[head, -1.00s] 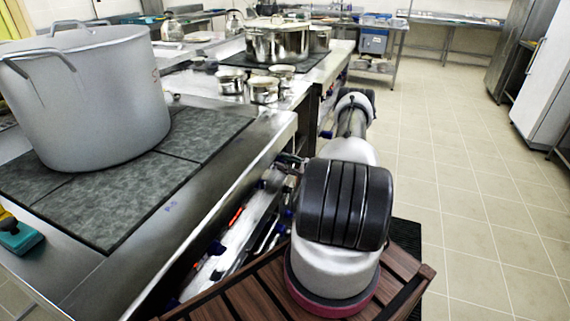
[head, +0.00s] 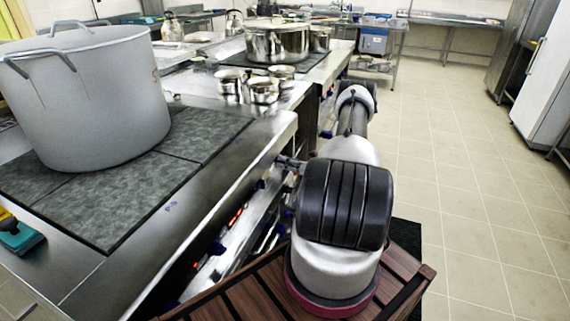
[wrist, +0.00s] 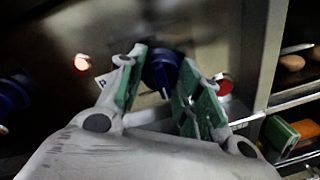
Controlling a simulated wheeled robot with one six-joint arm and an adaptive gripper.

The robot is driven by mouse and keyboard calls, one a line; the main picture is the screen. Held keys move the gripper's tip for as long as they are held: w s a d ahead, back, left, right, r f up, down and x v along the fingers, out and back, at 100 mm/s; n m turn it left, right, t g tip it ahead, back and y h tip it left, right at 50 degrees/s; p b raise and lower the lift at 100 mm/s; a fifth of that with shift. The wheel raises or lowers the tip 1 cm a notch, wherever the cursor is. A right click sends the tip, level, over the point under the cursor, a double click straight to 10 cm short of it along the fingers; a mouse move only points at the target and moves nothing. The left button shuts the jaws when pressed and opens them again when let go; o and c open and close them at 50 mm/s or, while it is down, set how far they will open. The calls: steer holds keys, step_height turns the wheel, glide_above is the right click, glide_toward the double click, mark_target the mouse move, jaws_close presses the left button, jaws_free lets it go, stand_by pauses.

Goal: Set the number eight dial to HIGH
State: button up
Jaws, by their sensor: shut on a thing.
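A blue dial (wrist: 160,70) on the steel front panel sits between the green-padded fingers of my gripper (wrist: 158,90) in the wrist view. The gripper is shut on this dial. A light pointer mark shows at the dial's lower edge, pointing down in the picture. A small label beside the left finger is partly hidden, and I cannot read a number or HIGH on it. In the head view my gripper (head: 290,163) is small at the panel, partly hidden by my arm, and the dial it holds cannot be made out.
Another blue dial (wrist: 12,95) is at the left in the wrist view. A lit red lamp (wrist: 82,62) and a red button-like lamp (wrist: 222,84) flank the held dial. A large stockpot (head: 90,95) stands on the cooktop (head: 110,205). Open tiled floor lies right.

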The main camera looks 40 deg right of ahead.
steer(key=m, duration=0.4)
steer(key=shift+m, duration=0.3)
steer(key=shift+m+g, duration=0.3)
steer(key=shift+m, duration=1.5)
steer(key=o, duration=1)
steer(key=shift+o, duration=0.2)
steer(key=shift+s, duration=0.1)
steer(key=v, duration=1.2)
